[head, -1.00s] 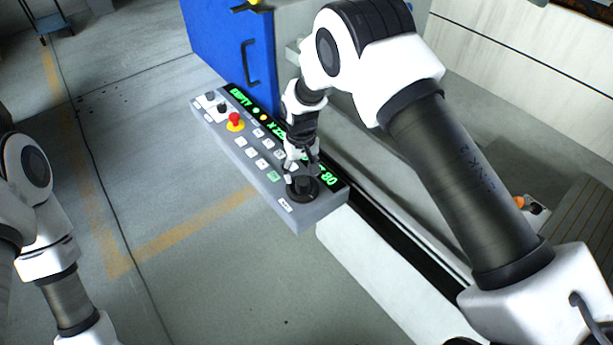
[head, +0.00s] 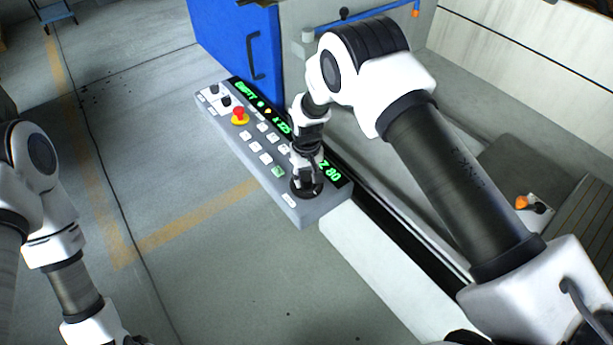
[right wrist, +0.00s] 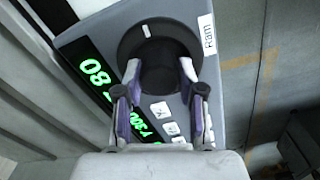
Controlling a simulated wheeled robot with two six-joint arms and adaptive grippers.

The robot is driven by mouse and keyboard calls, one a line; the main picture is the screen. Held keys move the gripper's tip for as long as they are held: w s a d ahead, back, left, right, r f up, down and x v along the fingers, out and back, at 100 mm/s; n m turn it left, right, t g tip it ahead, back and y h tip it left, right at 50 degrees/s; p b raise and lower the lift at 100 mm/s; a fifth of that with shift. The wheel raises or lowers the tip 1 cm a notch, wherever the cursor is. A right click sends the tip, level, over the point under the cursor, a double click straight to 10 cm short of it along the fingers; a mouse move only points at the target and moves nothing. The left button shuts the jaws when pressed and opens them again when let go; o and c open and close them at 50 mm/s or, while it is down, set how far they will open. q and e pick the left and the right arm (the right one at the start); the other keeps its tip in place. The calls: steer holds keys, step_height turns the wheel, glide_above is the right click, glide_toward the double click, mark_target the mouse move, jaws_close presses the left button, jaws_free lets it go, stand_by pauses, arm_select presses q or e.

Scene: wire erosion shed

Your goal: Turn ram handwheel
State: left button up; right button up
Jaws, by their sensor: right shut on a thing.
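The ram handwheel (head: 311,194) is a black round dial at the near right end of the grey control panel (head: 240,155). In the right wrist view the handwheel (right wrist: 165,50) has a raised centre knob, a white mark at its top, and a label reading "Ram" (right wrist: 208,35) beside it. My right gripper (head: 305,178) is down at the handwheel. In the right wrist view its two fingers (right wrist: 160,70) stand on either side of the centre knob, shut on it. The gripper partly hides the handwheel in the head view. My left arm shows at the left, its gripper out of frame.
The panel carries white buttons, a green button (head: 278,171), a red emergency stop (head: 239,114) and a green-lit display (head: 331,171) reading "Z 80". A blue cabinet door (head: 232,50) stands behind it. Floor in front of the panel is open.

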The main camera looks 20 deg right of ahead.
mark_target(306, 176)
steer(key=shift+f+m+b, duration=0.2)
steer(key=shift+m+b, duration=1.15)
steer(key=shift+m, duration=0.25)
steer(key=shift+m+b, duration=0.65)
steer(key=shift+m, duration=0.55)
steer(key=shift+r+m+b, duration=0.15)
steer(key=shift+m+b, duration=0.3)
steer(key=shift+m, duration=0.65)
steer(key=o, duration=1.1)
steer(key=shift+o, duration=0.2)
step_height(306, 176, up, 12)
